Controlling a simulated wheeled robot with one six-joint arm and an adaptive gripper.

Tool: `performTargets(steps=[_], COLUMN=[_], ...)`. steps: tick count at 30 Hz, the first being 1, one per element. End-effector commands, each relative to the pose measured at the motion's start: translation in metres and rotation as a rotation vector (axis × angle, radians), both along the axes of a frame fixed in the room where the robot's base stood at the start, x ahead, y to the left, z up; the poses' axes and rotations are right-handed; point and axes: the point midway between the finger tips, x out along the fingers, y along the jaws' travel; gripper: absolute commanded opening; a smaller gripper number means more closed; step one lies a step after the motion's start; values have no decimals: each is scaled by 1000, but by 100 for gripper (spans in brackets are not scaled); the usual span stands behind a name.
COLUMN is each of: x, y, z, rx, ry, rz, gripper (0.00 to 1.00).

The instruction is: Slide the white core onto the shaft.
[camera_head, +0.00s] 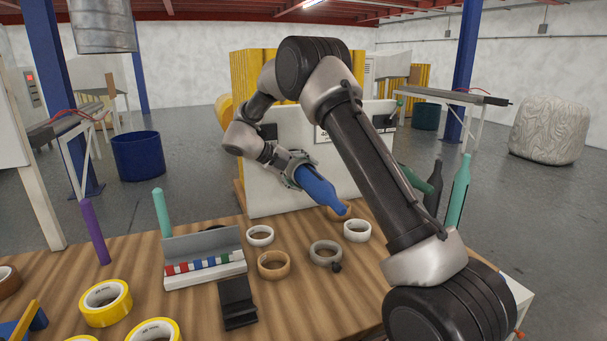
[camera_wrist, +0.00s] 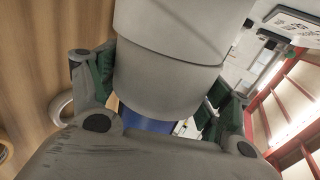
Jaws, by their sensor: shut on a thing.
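My gripper (camera_head: 297,170) hangs tilted over the back of the table, in front of a white panel. It is shut around a blue bottle-shaped thing (camera_head: 320,189), whose narrow end points down and to the right. The wrist view shows both fingers (camera_wrist: 160,95) and a strip of blue (camera_wrist: 145,121) between them. A large pale grey cylinder (camera_wrist: 175,75) covers much of that view; I cannot tell what it is. Two white rings (camera_head: 260,236) (camera_head: 357,230) lie on the table; I cannot tell whether either is the white core. No shaft is clearly identifiable.
The wooden table (camera_head: 200,312) carries a tan roll (camera_head: 273,254), a grey roll (camera_head: 310,253), yellow rolls (camera_head: 88,309), a tray of coloured pieces (camera_head: 193,281) and a black block (camera_head: 236,290). The white panel (camera_head: 263,190) stands behind. Purple (camera_head: 93,232) and teal (camera_head: 161,213) rods stand left.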

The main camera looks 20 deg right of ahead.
Motion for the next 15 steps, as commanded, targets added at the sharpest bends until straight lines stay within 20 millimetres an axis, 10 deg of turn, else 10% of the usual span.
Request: performTargets(steps=[7,8,9,15], x=[3,3,3,3], y=[0,0,0,0], z=[1,1,1,1], rx=[1,1,1,1], ry=[-8,-8,-8,-7], rz=[-1,-1,-1,-1], gripper=[54,83,91,100])
